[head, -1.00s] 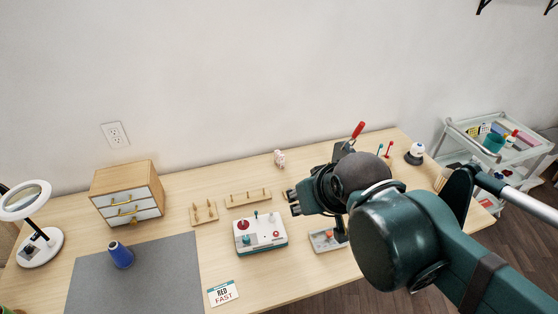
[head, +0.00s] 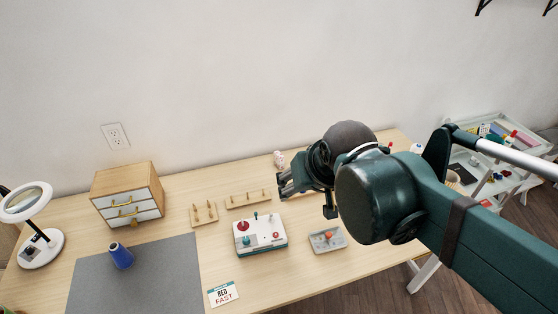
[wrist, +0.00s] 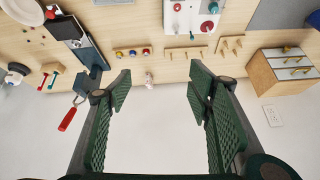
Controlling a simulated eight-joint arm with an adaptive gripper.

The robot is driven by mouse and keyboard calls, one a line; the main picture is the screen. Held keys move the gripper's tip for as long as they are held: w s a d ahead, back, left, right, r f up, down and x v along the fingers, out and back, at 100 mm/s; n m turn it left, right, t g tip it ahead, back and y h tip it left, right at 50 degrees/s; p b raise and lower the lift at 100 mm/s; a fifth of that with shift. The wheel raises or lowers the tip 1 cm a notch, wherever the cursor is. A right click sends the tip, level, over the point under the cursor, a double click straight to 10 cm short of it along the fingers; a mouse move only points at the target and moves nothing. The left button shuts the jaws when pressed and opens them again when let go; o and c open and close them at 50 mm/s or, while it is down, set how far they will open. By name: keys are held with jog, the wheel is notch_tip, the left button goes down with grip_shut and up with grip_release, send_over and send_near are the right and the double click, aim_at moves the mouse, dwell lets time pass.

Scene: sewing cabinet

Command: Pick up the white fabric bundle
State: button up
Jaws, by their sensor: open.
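The white fabric bundle (head: 279,159) is a small, pale pinkish-white lump on the table near the wall in the head view. It also shows in the wrist view (wrist: 149,79), small and between the two fingertips in the picture, some distance beyond them. My gripper (head: 285,184) is just in front of and below the bundle in the head view, apart from it as far as I can tell. In the wrist view my gripper (wrist: 160,82) has its green ridged fingers spread wide, with nothing between them.
A white box with red knobs (head: 260,236) and peg racks (head: 248,198) stand left of my gripper. A small tray (head: 327,240) lies below it. A drawer cabinet (head: 127,192) and grey mat (head: 135,275) are further left. A red-handled tool (wrist: 67,119) shows in the wrist view.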

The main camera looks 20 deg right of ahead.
jog(key=w+d+r+m+g+p, duration=0.1)
jog(key=w+r+m+g+p, duration=0.15)
jog(key=w, duration=0.85)
jog(key=m+g+p, duration=0.4)
jog(key=m+p, duration=0.1)
jog(key=m, duration=0.6)
send_over(279, 154)
notch_tip(279, 154, down, 20)
jog(key=shift+s+r, duration=0.1)
jog(key=shift+r, duration=0.15)
jog(key=shift+f+m, duration=0.25)
jog(key=shift+f, duration=0.15)
jog(key=shift+f+b, duration=0.35)
jog(key=shift+f, duration=0.95)
jog(key=shift+f+b, duration=0.45)
jog(key=shift+f, duration=2.15)
